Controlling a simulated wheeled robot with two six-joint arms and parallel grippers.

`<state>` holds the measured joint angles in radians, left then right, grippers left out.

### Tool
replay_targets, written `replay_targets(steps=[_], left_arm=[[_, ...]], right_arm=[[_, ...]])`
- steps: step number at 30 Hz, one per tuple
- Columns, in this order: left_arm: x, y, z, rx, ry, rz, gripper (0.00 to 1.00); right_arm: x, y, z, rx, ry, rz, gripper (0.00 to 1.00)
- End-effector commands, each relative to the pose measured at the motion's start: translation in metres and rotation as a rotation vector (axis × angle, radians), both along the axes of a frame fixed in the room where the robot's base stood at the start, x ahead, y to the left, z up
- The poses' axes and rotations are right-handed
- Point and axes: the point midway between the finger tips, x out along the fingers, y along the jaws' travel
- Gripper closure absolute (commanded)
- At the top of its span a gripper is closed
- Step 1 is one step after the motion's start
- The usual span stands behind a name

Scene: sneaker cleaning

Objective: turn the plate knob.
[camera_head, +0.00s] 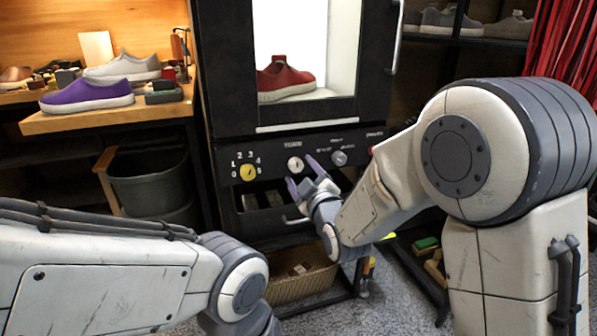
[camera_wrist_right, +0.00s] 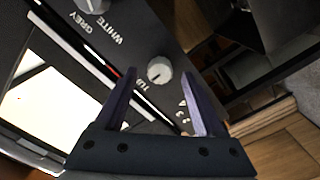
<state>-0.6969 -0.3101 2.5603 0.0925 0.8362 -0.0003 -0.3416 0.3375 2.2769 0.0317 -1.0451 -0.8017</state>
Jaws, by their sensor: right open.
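The white knob under the "TURN" label (camera_head: 295,165) is on the black control panel of the cabinet; I take it for the plate knob. It also shows in the right wrist view (camera_wrist_right: 159,70), near the fingertips. My right gripper (camera_head: 299,168) is open, with its two purple fingers pointing at the panel, one on each side of the knob as seen. Whether the fingers touch the knob cannot be told. My left gripper is out of view; only its arm shows.
A yellow numbered knob (camera_head: 248,173) is left of the white knob, a grey knob (camera_head: 339,158) right of it. A red sneaker (camera_head: 284,80) stands in the lit cabinet above. A purple shoe (camera_head: 87,95) is on the left shelf. A wicker basket (camera_head: 300,283) is below.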

Motion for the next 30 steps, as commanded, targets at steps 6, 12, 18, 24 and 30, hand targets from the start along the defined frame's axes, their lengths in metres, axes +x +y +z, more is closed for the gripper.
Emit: replay_targets(steps=[6, 12, 18, 24, 30], left_arm=[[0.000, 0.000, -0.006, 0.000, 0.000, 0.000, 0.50], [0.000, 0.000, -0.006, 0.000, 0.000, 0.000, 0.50], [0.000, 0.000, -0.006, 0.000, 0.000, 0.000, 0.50], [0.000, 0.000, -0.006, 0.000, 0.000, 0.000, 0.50], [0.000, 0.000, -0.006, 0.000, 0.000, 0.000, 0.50]], right_arm=[[0.019, 0.006, -0.001, 0.000, 0.000, 0.000, 0.29], [0.022, 0.007, 0.000, 0.000, 0.001, 0.000, 0.29], [0.021, 0.007, 0.000, 0.000, 0.001, 0.000, 0.60], [0.021, 0.007, 0.000, 0.000, 0.001, 0.000, 1.00], [0.021, 0.007, 0.000, 0.024, 0.009, 0.000, 1.00]])
